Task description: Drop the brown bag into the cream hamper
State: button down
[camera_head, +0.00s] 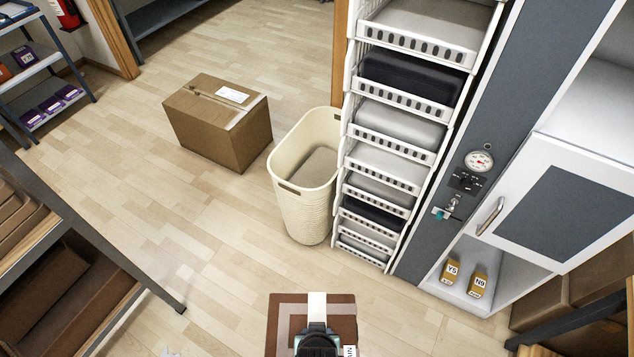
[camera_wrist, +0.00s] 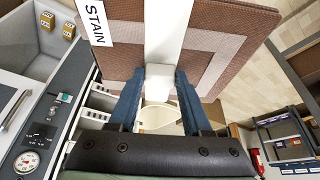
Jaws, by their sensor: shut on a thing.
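The brown bag (camera_head: 284,322) is at the bottom centre of the head view, with a paler square pattern and a white strap. In the wrist view the bag (camera_wrist: 240,22) fills the top, with a white label reading "STAIN". My gripper (camera_wrist: 160,78) is shut on the white strap, and the bag hangs from it. The cream hamper (camera_head: 303,212) stands open on the floor beyond the bag, apart from it. A grey surface shows inside it. The hamper (camera_wrist: 157,119) also shows between my fingers in the wrist view.
A tall white rack of trays (camera_head: 385,160) stands close against the hamper's right. A cardboard box (camera_head: 215,130) sits on the floor to its left. A grey cabinet with a gauge (camera_head: 479,161) is at right. A dark shelf (camera_head: 60,290) is at lower left. Floor between is clear.

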aim_at(318, 176)
jog(key=i+j, duration=0.15)
jog(key=i, duration=0.3)
jog(key=i+j+z, duration=0.1)
jog(key=i, duration=0.4)
jog(key=i+j, duration=0.25)
jog(key=i, duration=0.2)
jog(key=i+j, duration=0.2)
jog(key=i, duration=0.25)
jog(key=i+j+z, duration=0.1)
jog(key=i, duration=0.35)
jog(key=j, duration=0.1)
